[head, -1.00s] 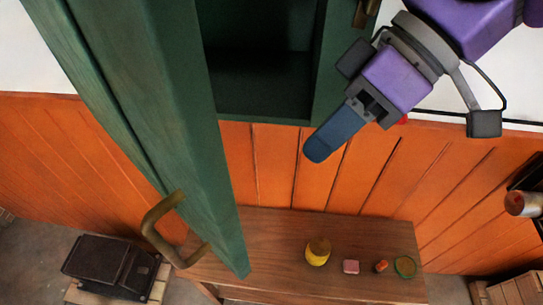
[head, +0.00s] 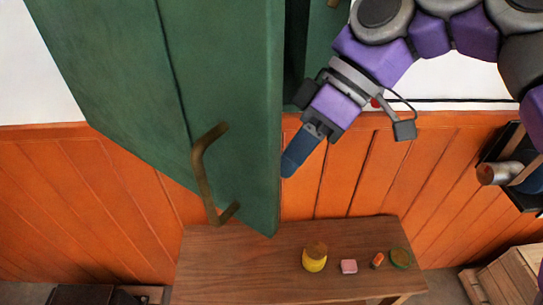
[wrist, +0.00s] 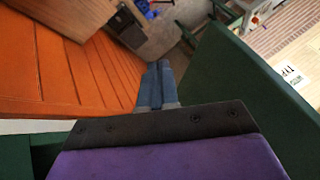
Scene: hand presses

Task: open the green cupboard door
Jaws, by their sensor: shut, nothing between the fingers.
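The green cupboard door (head: 220,110) stands partly open in the head view, with its outer face and brass handle (head: 207,175) turned toward me. Behind its free edge, a narrow strip of the dark cupboard interior (head: 296,45) shows, beside the green frame (head: 322,45). My gripper (head: 290,168) is shut and empty, its blue fingertips close to the right of the door's free edge, near the lower corner. I cannot tell whether they touch. In the wrist view, the shut fingers (wrist: 157,82) point between the orange wall and a green panel (wrist: 255,85), apparently the door.
A wooden table (head: 240,275) stands below, holding a yellow jar (head: 314,258), a pink block (head: 348,266), a small orange item (head: 377,260) and a green round item (head: 400,258). Orange panelling (head: 440,180) lines the wall. A metal cylinder (head: 495,173) juts out at right.

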